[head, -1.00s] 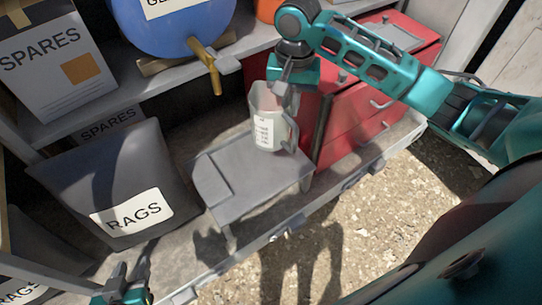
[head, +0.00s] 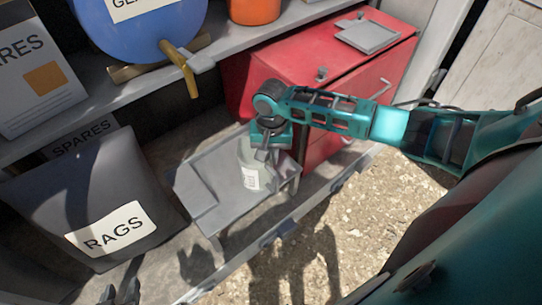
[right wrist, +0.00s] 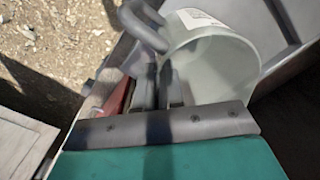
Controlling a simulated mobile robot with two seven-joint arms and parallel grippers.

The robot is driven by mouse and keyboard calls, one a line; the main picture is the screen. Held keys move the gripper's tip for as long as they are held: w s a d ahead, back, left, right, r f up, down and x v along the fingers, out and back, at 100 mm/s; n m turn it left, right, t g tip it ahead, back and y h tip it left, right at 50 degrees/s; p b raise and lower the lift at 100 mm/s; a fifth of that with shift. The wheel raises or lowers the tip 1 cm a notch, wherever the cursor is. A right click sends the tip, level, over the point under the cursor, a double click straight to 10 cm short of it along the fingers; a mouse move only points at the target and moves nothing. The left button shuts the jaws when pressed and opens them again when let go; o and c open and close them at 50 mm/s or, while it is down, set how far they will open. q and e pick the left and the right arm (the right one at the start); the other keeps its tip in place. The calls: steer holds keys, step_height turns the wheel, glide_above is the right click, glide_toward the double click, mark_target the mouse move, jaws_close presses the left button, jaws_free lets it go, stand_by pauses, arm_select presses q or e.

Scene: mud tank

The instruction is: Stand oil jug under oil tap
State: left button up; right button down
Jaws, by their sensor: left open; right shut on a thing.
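The oil jug (head: 251,172), pale grey-green with a white label and a handle, is over the right part of a low grey stand. My right gripper (head: 263,150) is shut on it from above; the right wrist view shows the jug's open mouth (right wrist: 212,65) and its handle beside the fingers. I cannot tell whether the jug's base touches the stand. My left gripper (head: 120,293) is open and empty at the bottom left.
The grey stand (head: 205,190) has free room left of the jug. A dark RAGS bag (head: 90,195) sits left of it. A red cabinet (head: 310,75) stands close behind and right of the jug. The shelf edge (head: 110,95) runs above.

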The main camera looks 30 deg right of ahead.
steer(key=shift+f, duration=0.25)
steer(key=shift+f, duration=0.15)
steer(key=c, duration=1.3)
jaws_free()
steer(key=shift+o, duration=0.2)
